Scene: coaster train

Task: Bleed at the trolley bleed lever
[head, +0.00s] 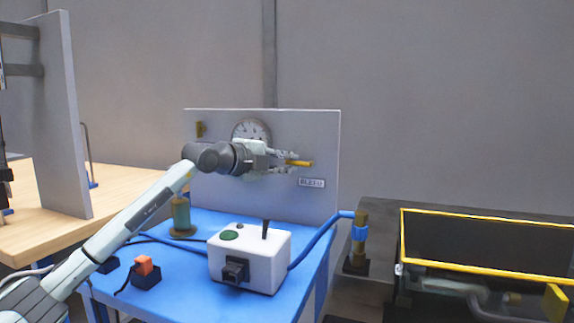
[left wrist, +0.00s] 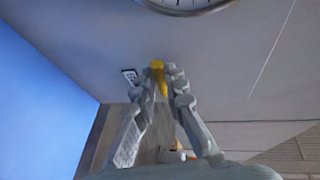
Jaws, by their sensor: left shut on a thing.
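The yellow bleed lever (head: 300,163) sticks out to the right in front of the grey upright panel (head: 325,140), above a small "BLEED" label (head: 311,183). My left gripper (head: 288,162) is at the lever, its fingers pointing right. In the left wrist view the gripper (left wrist: 161,88) has its fingertips closed around the yellow lever (left wrist: 158,72), with the lever's end showing between them. A round gauge (head: 252,128) is on the panel just behind and above my wrist, partly hidden by it. My right gripper is not in view.
A blue hose runs to a brass fitting (head: 361,222). A yellow-rimmed dark bin (head: 480,217) stands right; a wooden table (head: 110,180) left.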

